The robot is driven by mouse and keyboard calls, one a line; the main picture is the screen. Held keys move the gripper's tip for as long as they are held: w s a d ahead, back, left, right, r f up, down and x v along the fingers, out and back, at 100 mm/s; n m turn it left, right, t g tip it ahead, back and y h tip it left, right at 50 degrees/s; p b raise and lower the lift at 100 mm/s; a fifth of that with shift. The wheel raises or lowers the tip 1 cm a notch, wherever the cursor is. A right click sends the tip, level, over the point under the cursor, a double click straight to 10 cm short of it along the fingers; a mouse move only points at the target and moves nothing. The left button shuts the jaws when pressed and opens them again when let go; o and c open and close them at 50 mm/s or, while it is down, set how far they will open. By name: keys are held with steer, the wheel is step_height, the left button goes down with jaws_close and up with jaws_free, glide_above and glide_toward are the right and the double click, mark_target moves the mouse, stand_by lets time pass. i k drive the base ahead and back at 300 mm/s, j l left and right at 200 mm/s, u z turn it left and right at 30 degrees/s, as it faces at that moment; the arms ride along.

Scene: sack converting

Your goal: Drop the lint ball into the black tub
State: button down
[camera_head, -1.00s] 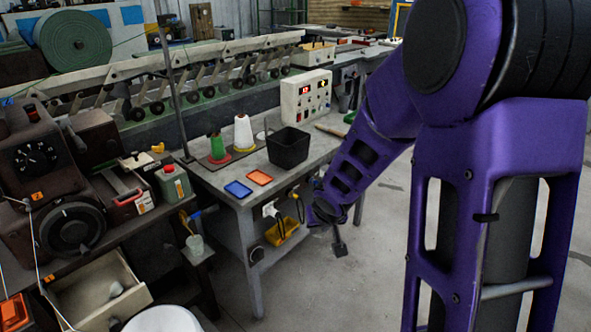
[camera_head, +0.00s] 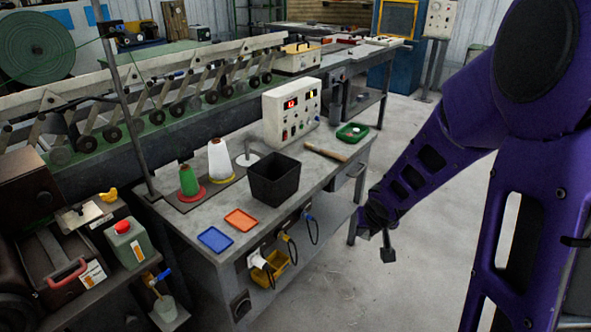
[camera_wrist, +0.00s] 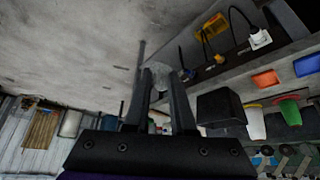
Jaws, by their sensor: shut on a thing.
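The black tub (camera_head: 273,184) stands open and upright on the grey workbench (camera_head: 200,220). In the wrist view, which is upside down, the tub (camera_wrist: 217,111) shows to the right of the fingers. My gripper (camera_head: 388,254) hangs off the bench's right side, over the floor and apart from the tub. In the wrist view my gripper (camera_wrist: 163,90) is shut on the pale, fuzzy lint ball (camera_wrist: 160,71) near the fingertips. The ball cannot be made out in the head view. The inside of the tub's bottom is hidden.
A blue tray (camera_head: 215,239) and an orange tray (camera_head: 241,220) lie in front of the tub. Thread cones (camera_head: 221,161) stand to its left, a control box (camera_head: 291,112) behind it. A wooden-handled tool (camera_head: 326,152) lies to its right. Floor to the right is clear.

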mark_target(286, 198)
steer(key=i+j+z, duration=0.15)
steer(key=i+z, duration=0.15)
steer(key=i, duration=0.15)
steer(key=i+j+z, duration=0.35)
steer(key=i+l, duration=0.1)
